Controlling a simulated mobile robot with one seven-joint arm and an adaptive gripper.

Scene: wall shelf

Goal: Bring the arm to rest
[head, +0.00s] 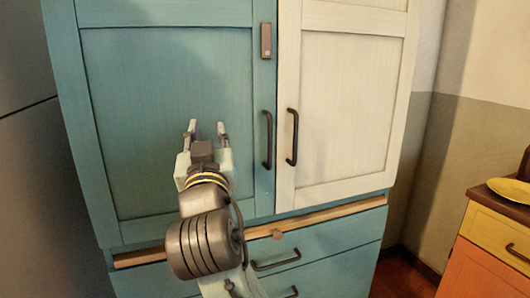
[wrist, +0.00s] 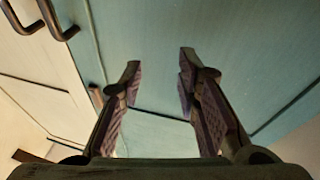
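My gripper (head: 207,128) is raised in front of the teal left door (head: 150,120) of a tall cupboard. Its two fingers stand apart with nothing between them. In the wrist view my gripper (wrist: 160,75) also shows open and empty, with the teal door behind the fingertips. The fingers appear clear of the dark door handles, though the exact distance to the door is hard to tell. My arm comes up from the bottom of the head view.
The cupboard's cream right door (head: 345,105) is shut beside the teal one. Dark handles (head: 267,140) (head: 292,137) stick out near the middle. Teal drawers (head: 320,250) are below. An orange and yellow cabinet (head: 490,255) with a yellow dish (head: 512,188) stands at right.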

